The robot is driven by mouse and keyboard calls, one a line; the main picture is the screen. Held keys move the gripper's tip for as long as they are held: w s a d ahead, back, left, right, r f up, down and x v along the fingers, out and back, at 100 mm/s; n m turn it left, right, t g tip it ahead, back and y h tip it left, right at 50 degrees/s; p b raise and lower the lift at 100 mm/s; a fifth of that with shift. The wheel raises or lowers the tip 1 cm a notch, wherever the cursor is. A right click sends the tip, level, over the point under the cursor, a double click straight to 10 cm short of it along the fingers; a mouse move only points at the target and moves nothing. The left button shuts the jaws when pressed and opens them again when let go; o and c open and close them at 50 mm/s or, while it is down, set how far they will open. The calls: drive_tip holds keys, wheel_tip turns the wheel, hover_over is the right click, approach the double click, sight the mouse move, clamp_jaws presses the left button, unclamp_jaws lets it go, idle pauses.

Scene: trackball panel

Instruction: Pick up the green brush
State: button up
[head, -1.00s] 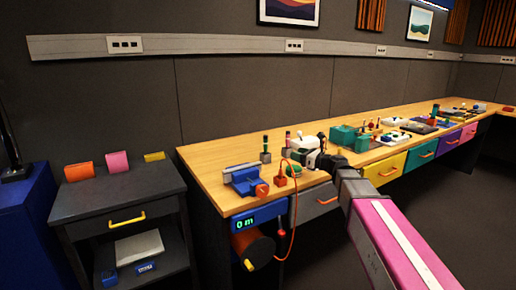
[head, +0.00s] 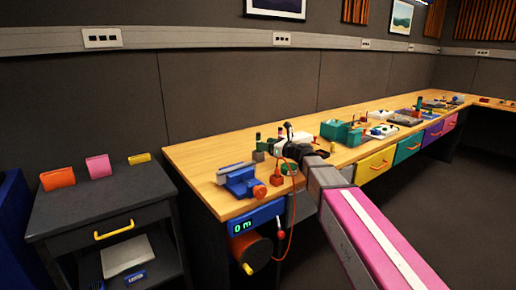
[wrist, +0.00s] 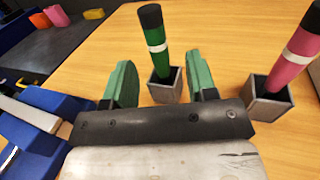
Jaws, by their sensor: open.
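The green brush (wrist: 158,45) has a black cap and a white band. It stands upright, slightly tilted in the picture, in a small square grey holder (wrist: 166,88) on the wooden bench. It shows small in the head view (head: 258,138). My gripper (wrist: 159,62) is open, with one green finger on each side of the brush and holder in the wrist view. The brush appears a little beyond the fingertips; I see no contact. In the head view my gripper (head: 290,150) is just right of the brush, partly hidden by my wrist.
A pink brush (wrist: 302,45) stands in a second grey holder (wrist: 268,100) close on the right. A blue vise (head: 240,181) sits at the bench's near left edge. A red block with a cable (head: 276,179) lies near the front edge. Bare wood (wrist: 230,25) shows behind the brush.

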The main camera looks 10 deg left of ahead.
sight(258, 151)
drive_tip(key=x, duration=0.5)
drive_tip(key=shift+a+r, duration=0.1)
drive_tip(key=shift+r, duration=0.3)
drive_tip(key=shift+s, duration=0.1)
clamp_jaws()
